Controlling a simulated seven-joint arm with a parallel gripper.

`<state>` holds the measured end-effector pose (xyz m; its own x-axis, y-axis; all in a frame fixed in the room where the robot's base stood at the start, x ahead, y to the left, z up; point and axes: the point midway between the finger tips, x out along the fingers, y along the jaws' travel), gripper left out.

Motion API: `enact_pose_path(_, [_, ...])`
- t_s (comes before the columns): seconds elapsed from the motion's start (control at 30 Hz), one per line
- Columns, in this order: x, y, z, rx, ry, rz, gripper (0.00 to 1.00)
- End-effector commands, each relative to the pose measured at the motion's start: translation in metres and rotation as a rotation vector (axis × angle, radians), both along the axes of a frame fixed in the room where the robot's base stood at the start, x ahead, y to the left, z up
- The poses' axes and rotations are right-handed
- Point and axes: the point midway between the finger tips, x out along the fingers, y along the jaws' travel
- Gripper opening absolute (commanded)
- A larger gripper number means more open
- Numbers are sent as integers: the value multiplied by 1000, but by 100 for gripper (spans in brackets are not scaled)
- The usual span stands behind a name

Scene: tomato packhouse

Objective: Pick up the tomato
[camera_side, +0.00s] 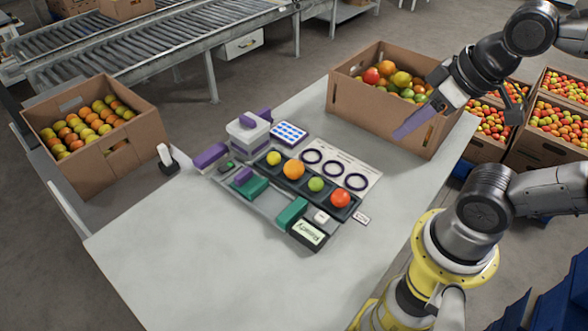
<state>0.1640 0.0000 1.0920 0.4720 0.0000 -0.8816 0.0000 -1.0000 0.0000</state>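A dark tray (305,181) on the table holds a row of round fruits. From back left to front right they are a small yellow one (274,158), a larger orange one (293,169), a green one (316,184) and a red tomato (340,198). My gripper (401,132) has purple fingers pointing down and left, in front of the right cardboard box as seen here. It is apart from the tray, to its upper right. The fingers overlap into one shape, so their gap is hidden. No fruit shows at the tips.
A cardboard box of mixed fruits (369,111) stands at the table's back right. A card with three dark rings (348,160) lies behind the tray. A purple-and-white device (246,134) and a display box (309,234) flank the tray. The table's front (210,270) is clear.

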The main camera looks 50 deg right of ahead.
Motion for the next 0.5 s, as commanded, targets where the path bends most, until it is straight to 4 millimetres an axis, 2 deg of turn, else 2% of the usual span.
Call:
enact_pose_path(0.03, [0,0,0,0,0,0,49])
enact_pose_path(0.3, [0,0,0,0,0,0,97])
enact_pose_path(0.33, [0,0,0,0,0,0,100])
enact_pose_path(0.5, [0,0,0,0,0,0,100])
